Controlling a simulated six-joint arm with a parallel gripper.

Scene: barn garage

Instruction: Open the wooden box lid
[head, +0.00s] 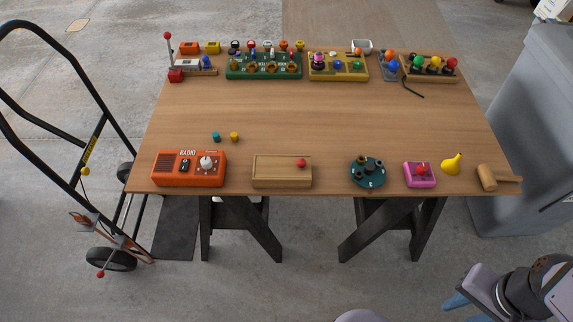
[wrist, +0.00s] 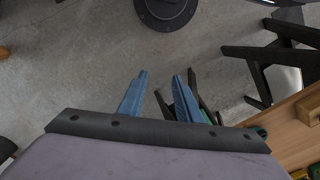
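The wooden box (head: 268,174) is a low, light-wood box at the table's front edge, left of centre in the head view. A red knob (head: 301,162) sits at the right of its top, and the lid appears shut. My gripper (head: 460,308) is at the lower right of the head view, off the front of the table and well apart from the box. In the wrist view, its two blue fingers (wrist: 163,88) are spread with bare floor between them, open and empty. I cannot tell whether the wooden edge at the wrist view's right belongs to the box.
An orange radio (head: 216,178) stands left of the box, and a dark green round piece (head: 368,181) stands to its right. A pink block (head: 420,182), yellow pear shape (head: 452,164) and mallet (head: 487,178) lie farther right. The table's middle (head: 330,120) is mostly clear. Several toys line its back.

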